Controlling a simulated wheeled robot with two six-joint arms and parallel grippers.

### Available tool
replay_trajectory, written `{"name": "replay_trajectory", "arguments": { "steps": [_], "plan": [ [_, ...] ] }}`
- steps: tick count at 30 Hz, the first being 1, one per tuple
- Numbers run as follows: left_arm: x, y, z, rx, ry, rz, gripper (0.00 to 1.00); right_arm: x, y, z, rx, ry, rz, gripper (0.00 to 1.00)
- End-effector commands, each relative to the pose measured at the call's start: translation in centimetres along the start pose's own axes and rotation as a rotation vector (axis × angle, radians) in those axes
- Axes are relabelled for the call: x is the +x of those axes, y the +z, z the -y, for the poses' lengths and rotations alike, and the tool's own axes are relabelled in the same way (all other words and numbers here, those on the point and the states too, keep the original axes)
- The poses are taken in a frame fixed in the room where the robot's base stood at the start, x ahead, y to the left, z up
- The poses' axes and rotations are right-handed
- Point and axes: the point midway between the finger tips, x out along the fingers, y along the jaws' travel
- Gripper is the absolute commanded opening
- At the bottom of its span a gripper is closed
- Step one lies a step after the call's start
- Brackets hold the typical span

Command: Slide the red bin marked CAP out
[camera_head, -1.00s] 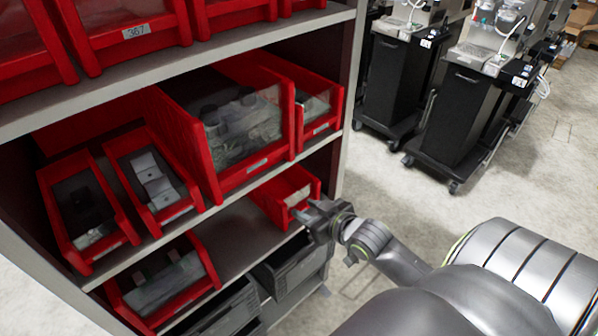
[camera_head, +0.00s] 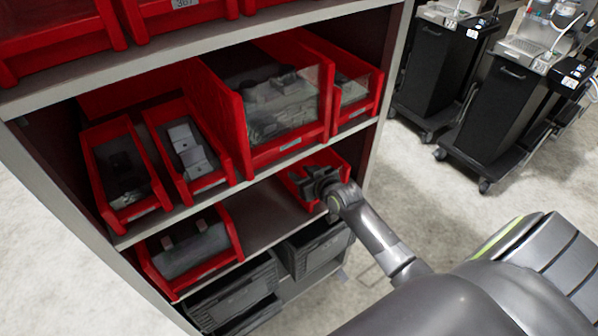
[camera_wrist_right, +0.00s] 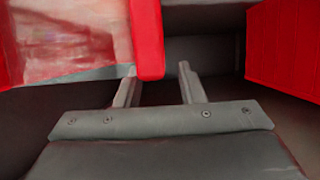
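A small red bin (camera_head: 296,180) stands at the right end of the lower shelf, partly hidden behind my right gripper (camera_head: 318,183). I cannot read a CAP marking on any bin. In the right wrist view my right gripper (camera_wrist_right: 158,85) is open, its two fingers apart. The rounded end of a red bin wall (camera_wrist_right: 148,45) shows between and just beyond the fingertips, nearer the left finger. I cannot tell whether they touch. My left gripper is not in view.
Several red bins stand on the middle shelf, including a large one (camera_head: 232,125). Another red bin (camera_head: 222,222) is at the lower shelf's left. Dark crates (camera_head: 318,250) are beneath. Black carts (camera_head: 520,105) stand right on open floor (camera_head: 430,190).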

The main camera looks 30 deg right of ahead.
Motion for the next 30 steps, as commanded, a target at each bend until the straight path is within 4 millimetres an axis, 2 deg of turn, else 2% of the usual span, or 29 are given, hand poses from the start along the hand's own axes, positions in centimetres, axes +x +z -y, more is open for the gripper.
{"name": "replay_trajectory", "arguments": {
  "steps": [6,17,25,30],
  "plan": [
    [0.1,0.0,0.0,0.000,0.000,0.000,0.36,1.5,0.0,0.0,0.001,0.000,0.000,0.35],
    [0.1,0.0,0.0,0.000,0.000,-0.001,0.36,1.7,0.0,0.0,0.000,0.000,0.000,0.35],
    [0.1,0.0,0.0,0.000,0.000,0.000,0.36,1.7,0.0,0.0,0.000,0.000,0.000,0.00],
    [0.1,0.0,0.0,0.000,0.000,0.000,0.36,1.7,0.0,0.0,0.000,0.000,0.000,0.00]
  ]
}}
